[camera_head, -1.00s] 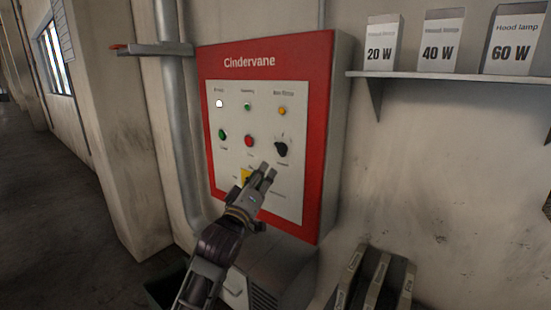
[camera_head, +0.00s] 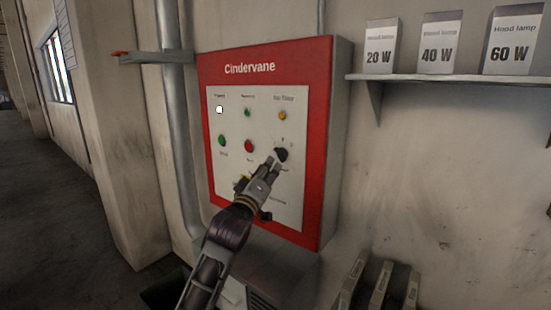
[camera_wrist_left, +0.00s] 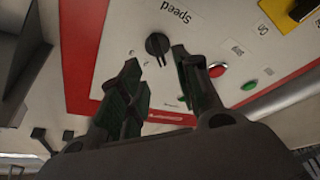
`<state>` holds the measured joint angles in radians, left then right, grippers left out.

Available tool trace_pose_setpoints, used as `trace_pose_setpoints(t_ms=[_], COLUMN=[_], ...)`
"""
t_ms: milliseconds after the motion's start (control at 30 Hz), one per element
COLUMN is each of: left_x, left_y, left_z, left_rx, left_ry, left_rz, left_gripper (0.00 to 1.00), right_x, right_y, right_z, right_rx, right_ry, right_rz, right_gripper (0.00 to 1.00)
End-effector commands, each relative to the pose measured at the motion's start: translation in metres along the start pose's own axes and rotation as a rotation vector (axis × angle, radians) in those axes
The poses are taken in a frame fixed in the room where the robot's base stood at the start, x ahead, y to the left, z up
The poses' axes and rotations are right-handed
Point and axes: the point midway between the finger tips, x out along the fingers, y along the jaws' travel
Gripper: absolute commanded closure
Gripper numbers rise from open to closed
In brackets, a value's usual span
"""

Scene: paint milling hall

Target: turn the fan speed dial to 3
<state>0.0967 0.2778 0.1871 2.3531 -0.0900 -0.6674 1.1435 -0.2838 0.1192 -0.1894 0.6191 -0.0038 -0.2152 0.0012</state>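The fan speed dial (camera_head: 281,154) is a black knob at the right of the white face of a red-framed Cindervane panel (camera_head: 320,150). My left gripper (camera_head: 273,163) is just below and left of it in the head view, partly overlapping its lower edge. In the left wrist view the dial (camera_wrist_left: 157,45) shows beyond and between the two open fingertips (camera_wrist_left: 155,62), beside an upside-down "Speed" label. The fingers look apart from the knob, with nothing between them. The numerals round the dial are too small to read, so its setting is unclear. My right gripper is not in view.
A red button (camera_head: 249,146) and a green one (camera_head: 222,140) lie left of the dial. A yellow-backed switch (camera_head: 242,182) is partly hidden by my gripper. Indicator lamps sit above. A shelf (camera_head: 450,77) with lamp boxes stands right; binders (camera_head: 381,285) stand below.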

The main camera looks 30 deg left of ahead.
Motion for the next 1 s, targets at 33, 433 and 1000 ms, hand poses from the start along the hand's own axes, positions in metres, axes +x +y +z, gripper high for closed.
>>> trace_pose_setpoints(t_ms=[33, 433, 1000], left_x=[0.006, 0.046, 0.069], left_y=[0.002, 0.002, 0.0], left_z=[-0.001, -0.001, 0.0], left_rx=[0.002, 0.002, 0.001], left_ry=[0.001, 0.001, 0.001], left_rz=[0.002, 0.002, 0.001], left_gripper=[0.67, 0.67, 0.67], right_x=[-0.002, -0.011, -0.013], right_y=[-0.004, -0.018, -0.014], right_z=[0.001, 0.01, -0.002], right_rx=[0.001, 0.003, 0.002], right_ry=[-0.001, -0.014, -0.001], right_rz=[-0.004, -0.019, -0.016], right_gripper=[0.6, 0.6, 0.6])
